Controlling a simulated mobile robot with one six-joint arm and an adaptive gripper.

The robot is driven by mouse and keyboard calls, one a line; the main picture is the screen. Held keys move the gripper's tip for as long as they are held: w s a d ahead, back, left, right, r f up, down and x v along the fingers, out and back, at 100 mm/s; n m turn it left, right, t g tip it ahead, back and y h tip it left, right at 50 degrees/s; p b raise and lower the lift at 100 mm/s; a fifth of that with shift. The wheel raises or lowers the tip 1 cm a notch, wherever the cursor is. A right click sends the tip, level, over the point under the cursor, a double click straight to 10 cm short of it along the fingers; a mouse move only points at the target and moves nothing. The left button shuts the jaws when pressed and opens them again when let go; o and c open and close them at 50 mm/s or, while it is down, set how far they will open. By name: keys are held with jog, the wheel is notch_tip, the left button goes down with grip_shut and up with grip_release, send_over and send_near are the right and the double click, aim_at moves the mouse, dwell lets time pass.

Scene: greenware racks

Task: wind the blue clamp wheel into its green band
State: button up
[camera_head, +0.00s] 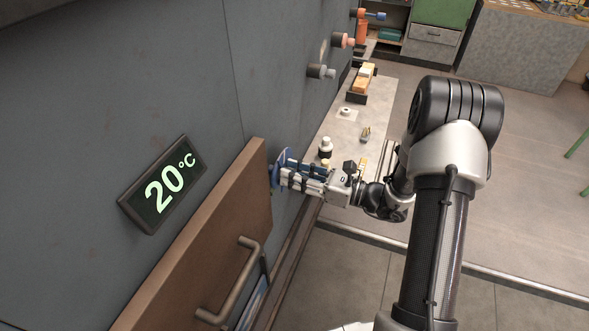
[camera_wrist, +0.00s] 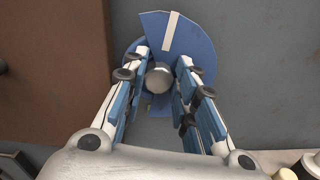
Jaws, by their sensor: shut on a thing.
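The blue clamp wheel (camera_wrist: 200,48) is a blue disc on the grey wall in the wrist view, with a cream stripe (camera_wrist: 170,32) near its top, leaning slightly right. A round grey hub (camera_wrist: 158,78) stands out at its middle. My gripper (camera_wrist: 160,70) is shut on the wheel at this hub, one finger on each side. The lower part of the disc is partly hidden by the fingers. In the head view, only a blue edge of the wheel (camera_head: 276,166) shows, beyond my gripper (camera_head: 284,175).
A brown panel (camera_head: 205,245) with a bar handle (camera_head: 232,285) stands close left of the wheel. A display (camera_head: 163,185) reads 20°C. A grey bench (camera_head: 345,135) with small items lies to the right. Several knobs (camera_head: 321,71) stick out farther along the wall.

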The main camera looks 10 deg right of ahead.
jog(key=shift+w+d+f+m+p, duration=0.1)
jog(key=shift+m+p, duration=1.6)
jog(key=shift+m, duration=0.75)
jog(key=shift+w+d+f+m+p, duration=0.1)
jog(key=shift+m+p, duration=1.6)
jog(key=shift+m, duration=0.7)
jog(key=shift+f+m+p, duration=0.1)
jog(key=shift+m+p, duration=1.6)
jog(key=shift+m, duration=0.75)
jog(key=o, duration=1)
jog(key=shift+o, duration=0.2)
jog(key=v, duration=1.2)
